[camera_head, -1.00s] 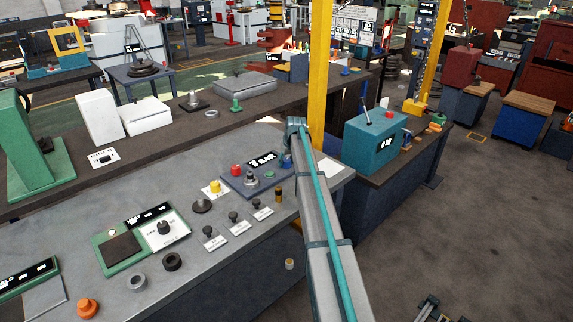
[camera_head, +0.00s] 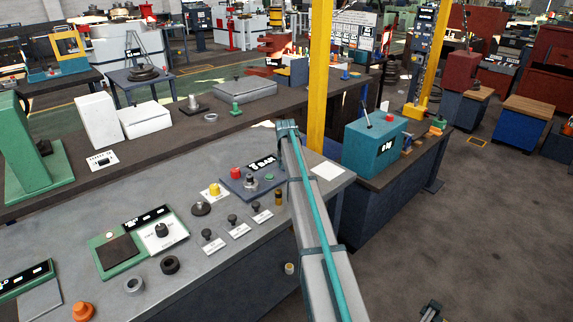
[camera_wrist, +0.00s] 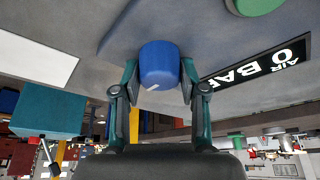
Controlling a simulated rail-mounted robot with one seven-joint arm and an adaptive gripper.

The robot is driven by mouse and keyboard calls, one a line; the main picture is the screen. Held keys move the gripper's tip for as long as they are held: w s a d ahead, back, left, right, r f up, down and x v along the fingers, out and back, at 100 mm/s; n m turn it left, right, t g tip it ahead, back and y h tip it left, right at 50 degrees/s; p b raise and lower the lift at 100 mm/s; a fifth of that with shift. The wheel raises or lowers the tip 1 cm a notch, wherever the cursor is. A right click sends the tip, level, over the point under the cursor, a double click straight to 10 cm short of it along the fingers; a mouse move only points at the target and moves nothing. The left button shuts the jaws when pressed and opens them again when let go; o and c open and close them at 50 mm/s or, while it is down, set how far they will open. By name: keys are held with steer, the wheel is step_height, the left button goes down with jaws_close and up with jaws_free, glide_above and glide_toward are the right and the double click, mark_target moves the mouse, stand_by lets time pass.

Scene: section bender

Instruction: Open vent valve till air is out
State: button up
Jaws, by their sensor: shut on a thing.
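A blue round knob (camera_wrist: 159,66) with a white pointer line, apparently the vent valve, sits between my gripper's two fingers in the wrist view. My gripper (camera_wrist: 160,80) is shut on it, one finger on each side. Beside it a black display (camera_wrist: 257,65) reads AIR 0 BAR. In the head view the same display (camera_head: 262,162) stands on the dark blue panel (camera_head: 240,187) at the bench's right end. My arm mostly hides the knob and fingers there.
A red button (camera_head: 235,173), a yellow button (camera_head: 214,189) and several black knobs stand left of my arm on the grey bench (camera_head: 200,262). A yellow post (camera_head: 320,80) rises behind my arm. A teal box (camera_head: 372,145) stands on the bench to the right.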

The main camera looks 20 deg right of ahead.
steer(key=o, duration=1.1)
steer(key=shift+r, duration=0.15)
steer(key=v, duration=1.1)
steer(key=shift+s+a+r, duration=0.1)
steer(key=shift+r, duration=0.25)
